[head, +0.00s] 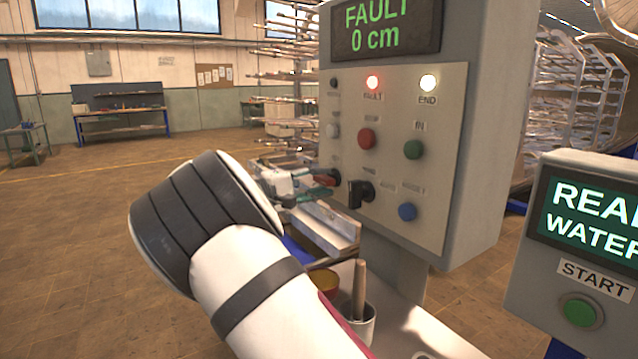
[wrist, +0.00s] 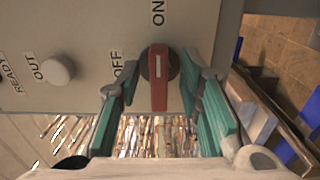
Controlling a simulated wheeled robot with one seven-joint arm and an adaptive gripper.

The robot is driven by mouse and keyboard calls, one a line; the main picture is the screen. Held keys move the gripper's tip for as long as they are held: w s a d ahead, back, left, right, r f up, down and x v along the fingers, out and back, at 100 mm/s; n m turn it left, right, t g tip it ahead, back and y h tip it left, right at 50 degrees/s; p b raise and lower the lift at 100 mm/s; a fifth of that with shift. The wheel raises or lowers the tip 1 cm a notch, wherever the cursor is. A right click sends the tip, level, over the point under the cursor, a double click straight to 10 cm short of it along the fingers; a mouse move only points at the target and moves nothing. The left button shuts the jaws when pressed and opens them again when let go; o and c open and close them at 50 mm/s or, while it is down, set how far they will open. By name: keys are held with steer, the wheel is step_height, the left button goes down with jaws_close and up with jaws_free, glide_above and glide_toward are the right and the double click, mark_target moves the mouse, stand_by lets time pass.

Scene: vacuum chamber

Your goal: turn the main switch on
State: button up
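The main switch (wrist: 159,82) is a red handle on a dark round base in the wrist view. Its handle stands upright in the picture, in line with the ON label at the top, and its white mark lies on the ON side. The OFF label is to its left. My gripper (wrist: 160,92) is open, with one teal finger on each side of the handle and visible gaps to it. In the head view my gripper (head: 322,182) is small at the panel's left edge, and the switch is hard to tell apart from it.
A white OUT button (wrist: 58,69) is near the switch.

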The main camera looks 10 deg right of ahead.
steer(key=v, duration=1.2)
steer(key=shift+a, duration=0.1)
